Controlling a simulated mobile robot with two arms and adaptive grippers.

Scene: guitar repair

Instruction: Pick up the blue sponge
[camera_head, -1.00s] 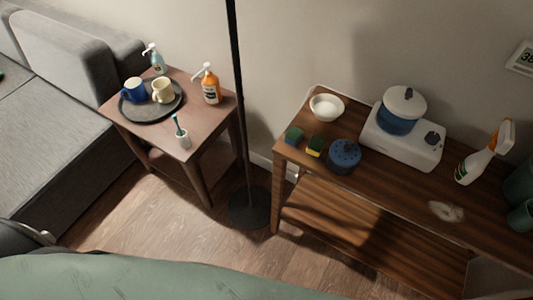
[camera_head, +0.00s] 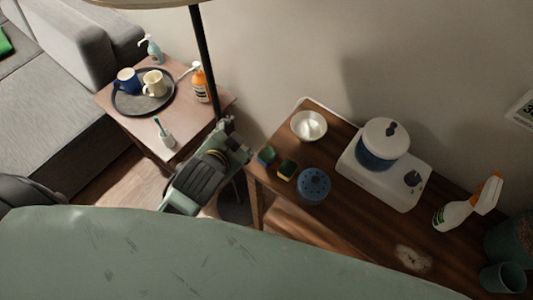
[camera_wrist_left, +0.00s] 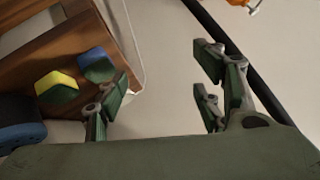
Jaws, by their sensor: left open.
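The blue sponge (camera_head: 267,155), with a dark green side, lies near the left end of the wooden shelf table (camera_head: 344,222). The blue sponge also shows at the upper left of the left wrist view (camera_wrist_left: 96,66), beyond one finger. My left gripper (camera_head: 238,138) is open and empty, just left of the table end and the blue sponge. In the left wrist view, its two fingers (camera_wrist_left: 160,92) stand wide apart with bare wall between them. My right gripper is not in view.
A yellow and green sponge (camera_head: 287,171) lies right beside the blue one. A dark blue round container (camera_head: 313,186) and a white bowl (camera_head: 309,126) are close by. A dark lamp pole (camera_head: 204,65) rises behind my left gripper. A side table (camera_head: 132,130) stands at left.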

